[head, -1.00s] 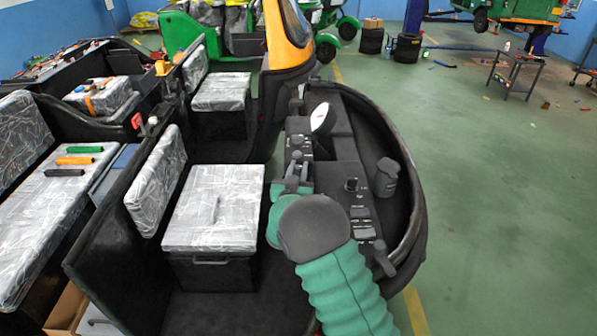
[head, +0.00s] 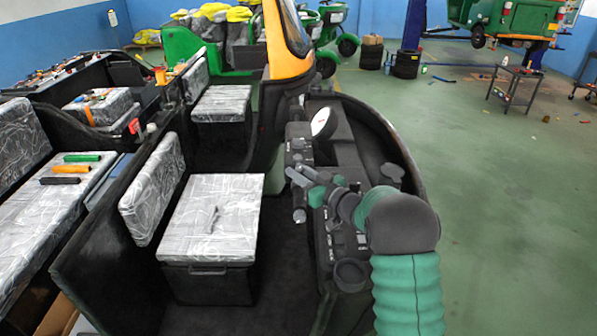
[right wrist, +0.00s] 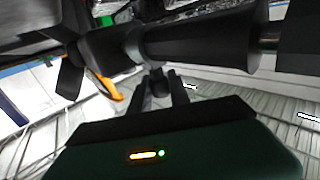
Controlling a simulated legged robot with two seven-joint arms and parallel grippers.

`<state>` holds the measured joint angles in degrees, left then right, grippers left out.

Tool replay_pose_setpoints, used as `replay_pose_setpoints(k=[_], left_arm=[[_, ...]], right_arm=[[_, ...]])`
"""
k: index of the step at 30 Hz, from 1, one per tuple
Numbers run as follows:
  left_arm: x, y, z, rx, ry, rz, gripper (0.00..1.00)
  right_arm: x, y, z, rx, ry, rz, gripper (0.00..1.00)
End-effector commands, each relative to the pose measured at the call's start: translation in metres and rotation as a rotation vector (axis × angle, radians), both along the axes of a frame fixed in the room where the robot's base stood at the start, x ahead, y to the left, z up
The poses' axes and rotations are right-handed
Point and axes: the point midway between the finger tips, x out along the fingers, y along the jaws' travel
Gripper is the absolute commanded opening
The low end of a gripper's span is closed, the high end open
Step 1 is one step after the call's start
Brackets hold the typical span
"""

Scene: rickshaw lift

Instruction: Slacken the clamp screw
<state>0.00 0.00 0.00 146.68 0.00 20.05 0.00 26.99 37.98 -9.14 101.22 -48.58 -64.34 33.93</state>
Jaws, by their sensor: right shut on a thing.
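The clamp screw (right wrist: 157,78) shows as a small dark piece below a grey clamp ring (right wrist: 133,45) on a black bar (right wrist: 200,42) in the right wrist view. My right gripper (right wrist: 159,90) is shut on it, one dark finger on each side; the fingers hide most of it. In the head view, my right gripper (head: 304,187) is at the dark handlebar (head: 299,206) left of the dashboard. The screw itself is too small to make out there. My left gripper is not in view.
A grey wrapped seat box (head: 212,218) stands left of the handlebar. Green, orange and black grips (head: 70,169) lie on the left seat. Open floor (head: 500,220) is at right.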

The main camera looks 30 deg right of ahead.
Motion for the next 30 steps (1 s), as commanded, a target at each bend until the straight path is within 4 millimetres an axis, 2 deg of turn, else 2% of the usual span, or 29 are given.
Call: replay_pose_setpoints(k=[1, 6, 15, 21, 30], left_arm=[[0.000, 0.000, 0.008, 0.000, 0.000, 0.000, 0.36], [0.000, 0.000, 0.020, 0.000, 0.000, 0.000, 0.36], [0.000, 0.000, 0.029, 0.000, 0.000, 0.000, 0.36], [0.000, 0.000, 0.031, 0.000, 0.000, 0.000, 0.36], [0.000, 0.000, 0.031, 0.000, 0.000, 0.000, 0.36]], right_arm=[[0.000, -0.002, 0.000, 0.001, 0.007, 0.040, 0.00], [0.000, -0.002, -0.001, 0.001, 0.007, 0.202, 0.00], [0.000, 0.000, -0.003, -0.002, 0.006, 0.446, 0.00], [-0.001, 0.001, -0.003, -0.002, 0.006, 0.554, 0.00], [-0.001, 0.002, -0.003, -0.002, 0.005, 0.623, 0.00]])
